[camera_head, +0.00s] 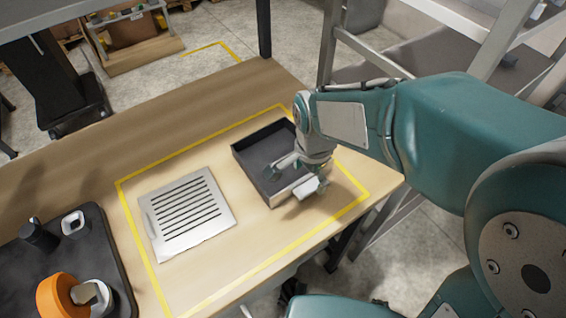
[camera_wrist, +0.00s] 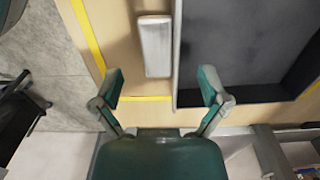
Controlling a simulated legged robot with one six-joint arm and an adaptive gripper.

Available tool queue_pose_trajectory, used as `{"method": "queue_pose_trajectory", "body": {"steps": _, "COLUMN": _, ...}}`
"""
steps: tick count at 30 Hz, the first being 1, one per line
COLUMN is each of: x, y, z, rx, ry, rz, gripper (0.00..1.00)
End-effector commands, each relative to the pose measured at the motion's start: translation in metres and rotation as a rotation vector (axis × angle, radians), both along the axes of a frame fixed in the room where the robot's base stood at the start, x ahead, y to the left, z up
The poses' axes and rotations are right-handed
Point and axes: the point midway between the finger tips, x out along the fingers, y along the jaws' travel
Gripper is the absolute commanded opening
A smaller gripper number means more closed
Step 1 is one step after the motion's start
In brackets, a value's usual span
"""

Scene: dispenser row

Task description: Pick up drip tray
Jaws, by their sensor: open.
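A dark open rectangular tray (camera_head: 262,140), which I take as the drip tray, sits on the wooden table inside a yellow outline. It also shows in the wrist view (camera_wrist: 240,45) at the upper right. A pale grey block (camera_wrist: 155,45), like a handle, lies along its side; it shows in the head view (camera_head: 308,187) at the tray's near edge. My gripper (camera_head: 297,176) is over the near side of the tray. In the wrist view my gripper (camera_wrist: 163,82) is open and empty, its fingers spread below the block. Contact with the tray cannot be told.
A slotted metal plate (camera_head: 186,212) lies left of the tray. A dark mat (camera_head: 100,255) at the far left bears a black cup (camera_head: 38,236), a grey-white piece (camera_head: 74,224) and an orange roll (camera_head: 58,297). A metal frame (camera_head: 335,40) stands beyond the table's right end.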

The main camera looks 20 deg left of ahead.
Motion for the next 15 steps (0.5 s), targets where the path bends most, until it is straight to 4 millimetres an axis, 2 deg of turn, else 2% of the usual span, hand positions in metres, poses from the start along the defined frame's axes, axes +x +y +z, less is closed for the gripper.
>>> {"method": "queue_pose_trajectory", "body": {"steps": 3, "x": -0.002, "y": 0.001, "z": -0.021, "rx": -0.003, "ry": 0.005, "rz": 0.0, "gripper": 0.94}}
{"method": "queue_pose_trajectory", "body": {"steps": 6, "x": -0.001, "y": 0.002, "z": -0.033, "rx": -0.003, "ry": 0.003, "rz": 0.0, "gripper": 0.94}}
{"method": "queue_pose_trajectory", "body": {"steps": 15, "x": -0.001, "y": 0.002, "z": -0.037, "rx": -0.001, "ry": 0.001, "rz": 0.0, "gripper": 0.94}}
